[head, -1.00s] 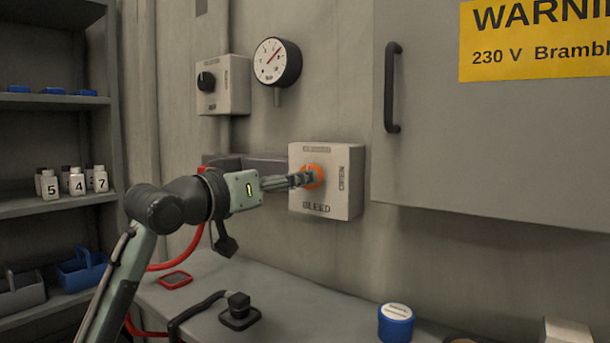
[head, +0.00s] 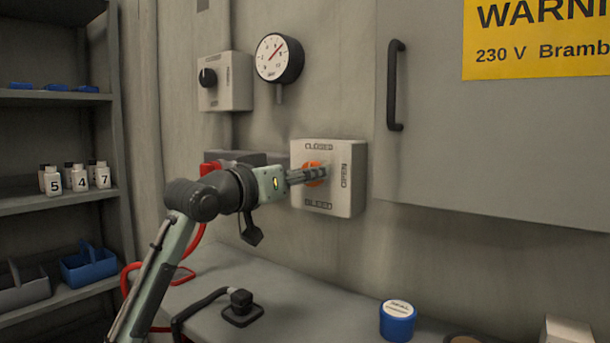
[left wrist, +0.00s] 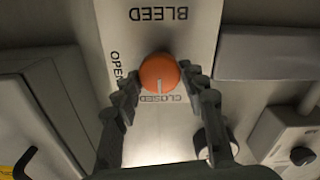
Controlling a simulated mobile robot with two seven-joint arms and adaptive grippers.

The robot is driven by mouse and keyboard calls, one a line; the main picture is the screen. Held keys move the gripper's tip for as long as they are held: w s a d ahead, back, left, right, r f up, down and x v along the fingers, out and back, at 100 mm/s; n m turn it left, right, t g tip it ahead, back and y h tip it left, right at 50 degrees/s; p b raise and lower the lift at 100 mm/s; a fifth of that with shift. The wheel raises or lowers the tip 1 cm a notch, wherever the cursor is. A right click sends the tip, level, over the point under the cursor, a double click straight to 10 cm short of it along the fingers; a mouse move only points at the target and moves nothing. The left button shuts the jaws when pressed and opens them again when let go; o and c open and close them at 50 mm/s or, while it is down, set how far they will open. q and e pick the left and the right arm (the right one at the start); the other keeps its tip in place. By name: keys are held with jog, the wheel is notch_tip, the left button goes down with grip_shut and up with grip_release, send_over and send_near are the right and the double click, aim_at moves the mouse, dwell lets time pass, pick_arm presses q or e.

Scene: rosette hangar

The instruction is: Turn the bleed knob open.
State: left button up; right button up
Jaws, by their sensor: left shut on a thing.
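The orange bleed knob (head: 311,165) sits on a pale wall box (head: 344,205) marked BLEED, with OPEN at its right side and a small label above. My left gripper (head: 318,174) reaches it from the left and covers part of it. In the left wrist view, the knob (left wrist: 158,70) lies between the two fingers of my left gripper (left wrist: 160,76), which are shut on it. Its white mark points down at the CLOSED label (left wrist: 160,99); OPEN (left wrist: 117,66) is to the left. My right gripper is not in view.
A black knob box (head: 226,92) and a round gauge (head: 279,58) are above left. A grey cabinet (head: 480,150) with a black handle (head: 395,85) is at the right. The bench below bears a blue tin (head: 397,322) and a black plug-like part (head: 241,308).

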pick_arm(q)
jog(key=shift+m, duration=0.4)
jog(key=shift+c, duration=0.5)
jog(key=m, duration=1.7)
jog(key=shift+s+d, duration=0.1)
jog(key=shift+f, duration=0.1)
jog(key=o, duration=1.2)
jog(key=shift+c, duration=0.2)
